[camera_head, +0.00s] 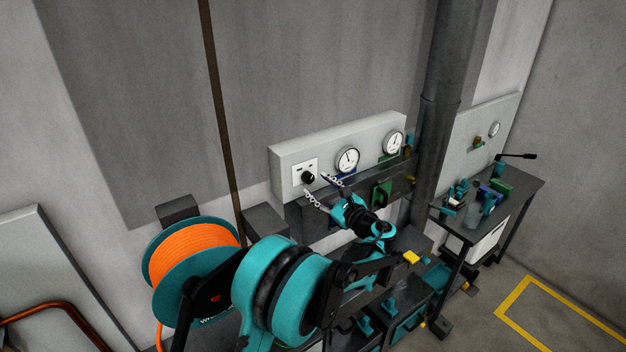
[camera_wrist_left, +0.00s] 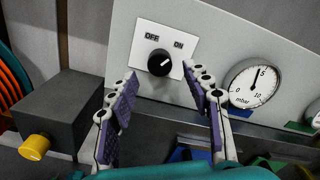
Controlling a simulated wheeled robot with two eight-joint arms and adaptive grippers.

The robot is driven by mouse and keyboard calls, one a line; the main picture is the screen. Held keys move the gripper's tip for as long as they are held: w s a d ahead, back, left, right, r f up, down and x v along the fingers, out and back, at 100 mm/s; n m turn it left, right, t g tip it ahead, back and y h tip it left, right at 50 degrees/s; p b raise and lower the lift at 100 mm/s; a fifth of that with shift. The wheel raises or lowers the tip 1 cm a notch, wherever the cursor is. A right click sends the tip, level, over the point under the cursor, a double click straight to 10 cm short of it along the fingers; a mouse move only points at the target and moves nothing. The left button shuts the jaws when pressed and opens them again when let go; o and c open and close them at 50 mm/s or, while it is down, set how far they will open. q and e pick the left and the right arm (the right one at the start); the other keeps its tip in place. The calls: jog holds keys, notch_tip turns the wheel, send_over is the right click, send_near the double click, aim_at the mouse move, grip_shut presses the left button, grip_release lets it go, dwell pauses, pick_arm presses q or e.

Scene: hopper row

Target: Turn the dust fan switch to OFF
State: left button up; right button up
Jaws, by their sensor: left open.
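The dust fan switch is a black rotary knob (camera_head: 308,178) on a white plate at the left end of a pale grey panel (camera_head: 375,134). In the left wrist view the knob (camera_wrist_left: 160,62) sits below the labels OFF, on the left, and ON, on the right. Its pale mark appears to point up and right, toward ON. My left gripper (camera_head: 315,186) is open and empty in front of the switch. In the left wrist view its two purple-padded fingers (camera_wrist_left: 160,78) stand apart on either side below the knob, seemingly not touching it. My right gripper is not in view.
Two round gauges (camera_head: 346,160) (camera_head: 393,143) sit right of the switch. A dark box with a yellow knob (camera_wrist_left: 34,147) stands left of my fingers. A dark shelf runs below the panel. An orange hose reel (camera_head: 190,252) is at lower left; a dark pillar (camera_head: 436,110) stands right.

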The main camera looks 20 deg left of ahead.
aim_at(311, 180)
pick_arm(q)
jog(key=shift+x, duration=1.75)
grip_shut()
jog(key=shift+n, duration=0.3)
jog(key=n+b, duration=0.1)
jog(key=n, duration=0.1)
jog(key=shift+n+b, duration=0.3)
jog(key=n+b, duration=0.1)
jog(key=n, duration=0.2)
jog(key=shift+n, duration=0.3)
jog(key=n+b, duration=0.1)
jog(key=n, duration=0.2)
jog(key=shift+n, duration=0.3)
jog(key=shift+n+b, duration=0.5)
jog(key=shift+n, duration=1.4)
